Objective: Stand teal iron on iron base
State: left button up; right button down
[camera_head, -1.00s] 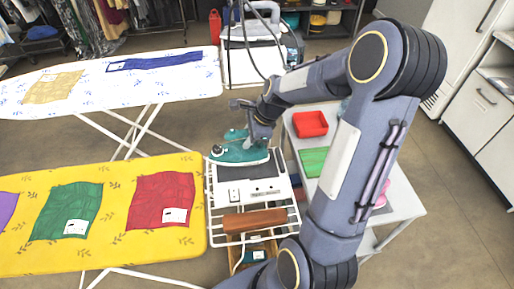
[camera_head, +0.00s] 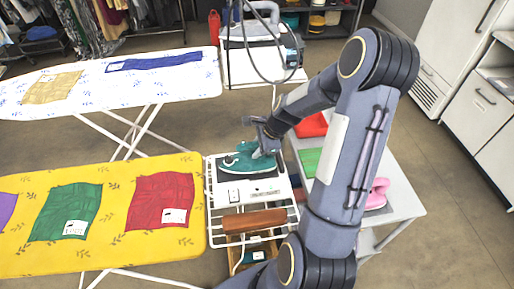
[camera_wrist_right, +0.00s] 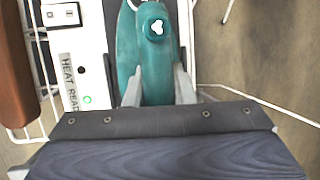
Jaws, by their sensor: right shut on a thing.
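The teal iron (camera_head: 240,163) is over the dark pad of the white iron base (camera_head: 232,195), at the right end of the yellow ironing board. It lies roughly flat, with its nose to the left; whether its sole touches the pad cannot be told. My right gripper (camera_head: 264,147) is shut on the iron. In the right wrist view the iron (camera_wrist_right: 157,50) sits between the two fingers (camera_wrist_right: 157,90), beside the base's panel (camera_wrist_right: 67,60) with a lit green light. The iron's underside is hidden. My left gripper is not in view.
A brown roll (camera_head: 254,221) lies on the white wire rack (camera_head: 212,210) in front of the base. A side table (camera_head: 405,200) at the right holds a red tray (camera_head: 312,125), a green cloth (camera_head: 311,161) and a pink iron (camera_head: 378,192). A white ironing board (camera_head: 190,88) stands behind.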

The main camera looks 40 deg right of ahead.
jog(key=c, duration=1.2)
grip_release()
jog(key=shift+c, duration=0.2)
jog(key=v, duration=1.1)
jog(key=s+a+r+n, duration=0.4)
jog(key=a+r+n, duration=0.2)
jog(key=a, duration=0.1)
jog(key=s+a+r+n+t, duration=0.1)
jog(key=s+a+n, duration=1.1)
jog(key=n, duration=0.3)
jog(key=shift+s+r+n+t+y, duration=0.2)
jog(key=shift+s+n+t+y, duration=0.1)
jog(key=shift+n+y, duration=0.1)
